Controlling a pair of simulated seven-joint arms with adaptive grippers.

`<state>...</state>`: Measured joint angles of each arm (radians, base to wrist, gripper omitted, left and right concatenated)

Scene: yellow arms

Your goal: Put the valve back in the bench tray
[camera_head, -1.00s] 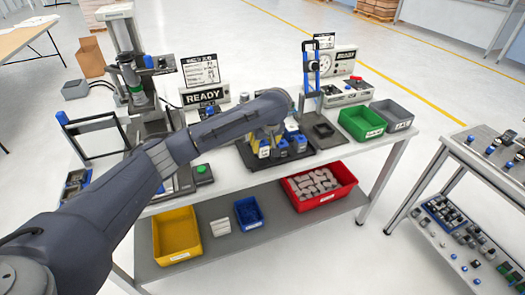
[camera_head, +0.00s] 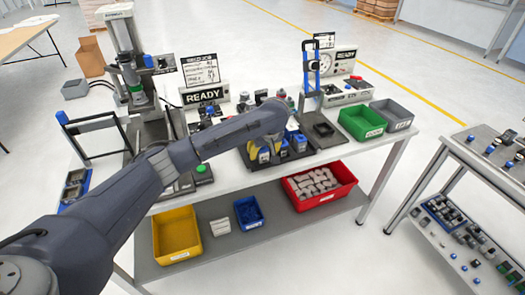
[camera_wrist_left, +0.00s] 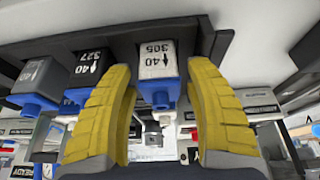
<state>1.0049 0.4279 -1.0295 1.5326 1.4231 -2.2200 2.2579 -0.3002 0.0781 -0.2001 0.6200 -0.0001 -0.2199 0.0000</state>
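The dark bench tray (camera_head: 312,152) stands at the front of the bench and holds several blue valves in a row. My left gripper (camera_head: 262,148) is over the tray, its yellow fingers partly hidden behind my wrist. In the left wrist view the gripper (camera_wrist_left: 160,85) is open. Its fingers stand on either side of a white-topped blue valve (camera_wrist_left: 157,62) marked 40 305, with narrow gaps visible. Beside it are a black-topped valve (camera_wrist_left: 90,70) marked 40 327 and a grey-topped valve (camera_wrist_left: 38,80), close to the dark tray wall. My right gripper is not in view.
A press (camera_head: 128,60) and READY sign (camera_head: 203,95) stand at the back left. A blue-handled fixture (camera_head: 312,75), green bin (camera_head: 361,122) and grey bin (camera_head: 392,114) are at the right. Yellow (camera_head: 177,235), blue (camera_head: 249,214) and red (camera_head: 319,184) bins sit on the lower shelf.

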